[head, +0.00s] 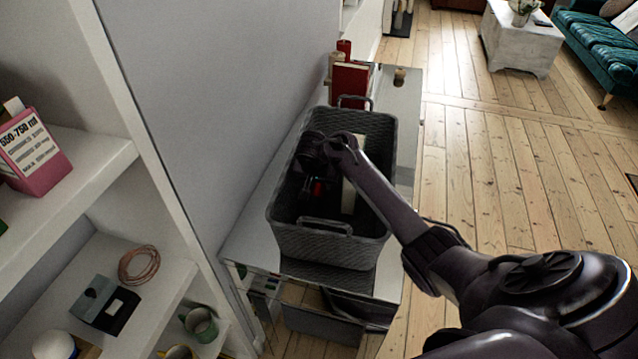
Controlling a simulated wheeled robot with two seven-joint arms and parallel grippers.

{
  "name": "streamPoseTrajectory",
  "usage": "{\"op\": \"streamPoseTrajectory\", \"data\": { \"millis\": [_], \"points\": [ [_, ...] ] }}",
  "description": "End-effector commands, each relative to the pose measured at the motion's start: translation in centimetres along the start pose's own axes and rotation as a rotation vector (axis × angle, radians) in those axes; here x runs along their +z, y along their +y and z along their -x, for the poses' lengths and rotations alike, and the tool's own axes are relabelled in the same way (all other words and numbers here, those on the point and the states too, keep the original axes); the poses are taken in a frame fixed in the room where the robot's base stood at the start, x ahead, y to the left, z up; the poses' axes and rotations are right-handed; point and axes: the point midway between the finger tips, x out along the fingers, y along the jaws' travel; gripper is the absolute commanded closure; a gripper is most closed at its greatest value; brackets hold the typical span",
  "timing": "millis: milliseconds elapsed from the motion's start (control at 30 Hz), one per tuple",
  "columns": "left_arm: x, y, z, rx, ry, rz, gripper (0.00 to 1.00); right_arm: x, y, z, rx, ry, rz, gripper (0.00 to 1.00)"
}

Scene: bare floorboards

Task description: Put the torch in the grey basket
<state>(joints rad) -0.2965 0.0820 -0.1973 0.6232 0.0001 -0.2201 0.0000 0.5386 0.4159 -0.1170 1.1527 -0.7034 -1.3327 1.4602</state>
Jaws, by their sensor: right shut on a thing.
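The grey basket (330,245) stands on a mirrored cabinet against the wall, with handles at its near and far ends. My right arm reaches in from the right over its rim. My right gripper (316,180) is down inside the basket's opening, shut on a dark thing with a red part (317,188), which looks like the torch. The fingers and the dark basket interior hide most of it, and I cannot tell whether it touches the bottom. A cream-coloured thing (358,160) also sits in the basket, right of the gripper. My left gripper is not in view.
Red books (350,84) stand behind the basket on the cabinet (255,215). White shelves (75,205) at the left hold a pink box (35,155), a copper coil (138,265) and a green mug (200,324). The floorboards (490,190) at the right are clear.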

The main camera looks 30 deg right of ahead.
Motion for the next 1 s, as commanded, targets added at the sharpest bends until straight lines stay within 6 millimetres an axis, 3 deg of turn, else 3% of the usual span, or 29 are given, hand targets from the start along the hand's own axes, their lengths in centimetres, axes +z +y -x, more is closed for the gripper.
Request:
{"op": "streamPoseTrajectory", "data": {
  "millis": [367,400,533,833,1000],
  "points": [
    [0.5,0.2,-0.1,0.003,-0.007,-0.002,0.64,0.1,0.0,-0.3,-0.001,0.001,-0.001,0.94],
    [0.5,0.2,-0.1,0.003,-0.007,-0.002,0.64,0.2,0.0,-0.3,-0.001,0.0,0.0,0.6],
    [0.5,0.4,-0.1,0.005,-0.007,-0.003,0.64,0.1,0.0,-0.3,0.0,0.0,0.0,0.43],
    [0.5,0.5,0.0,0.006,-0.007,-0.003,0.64,0.1,0.0,-0.2,-0.001,0.0,0.0,0.42],
    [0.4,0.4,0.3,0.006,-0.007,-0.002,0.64,0.1,-0.2,1.5,-0.005,0.0,0.0,0.42]
  ]
}}
